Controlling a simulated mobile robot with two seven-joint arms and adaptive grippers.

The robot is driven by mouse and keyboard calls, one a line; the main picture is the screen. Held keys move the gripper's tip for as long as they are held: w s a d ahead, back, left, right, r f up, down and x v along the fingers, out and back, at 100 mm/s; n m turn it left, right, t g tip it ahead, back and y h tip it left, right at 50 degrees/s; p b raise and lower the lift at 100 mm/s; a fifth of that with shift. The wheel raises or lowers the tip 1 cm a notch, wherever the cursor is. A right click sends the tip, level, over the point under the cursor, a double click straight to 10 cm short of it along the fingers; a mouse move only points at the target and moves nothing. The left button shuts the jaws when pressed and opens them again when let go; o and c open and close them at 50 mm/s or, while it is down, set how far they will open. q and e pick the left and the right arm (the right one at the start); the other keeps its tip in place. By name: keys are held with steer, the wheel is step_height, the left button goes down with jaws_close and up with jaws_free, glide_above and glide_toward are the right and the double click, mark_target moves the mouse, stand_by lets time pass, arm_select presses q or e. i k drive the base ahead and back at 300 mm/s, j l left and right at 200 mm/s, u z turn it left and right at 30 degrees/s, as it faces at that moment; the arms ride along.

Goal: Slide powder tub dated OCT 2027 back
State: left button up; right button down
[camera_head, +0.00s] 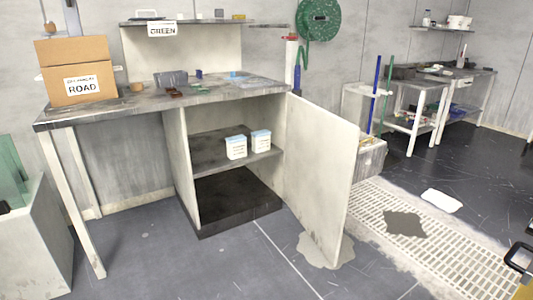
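Two white powder tubs with bluish lids stand upright side by side at the front of the middle shelf (208,158) in the open cabinet. The left tub (236,148) and the right tub (260,140) both carry small print. The print is too small to read, so I cannot tell which one is dated OCT 2027. The shelf behind them looks bare. Neither of my grippers shows clearly in the head view.
The cabinet door (318,180) stands wide open to the right. A worktop (140,104) above holds a cardboard box (76,72) marked ROAD and small items. Puddles (326,250) lie by the door and on the floor grating (440,245). The floor in front of the cabinet is mostly clear.

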mark_target(261, 139)
steer(key=i+u, duration=0.1)
steer(key=i, duration=0.9)
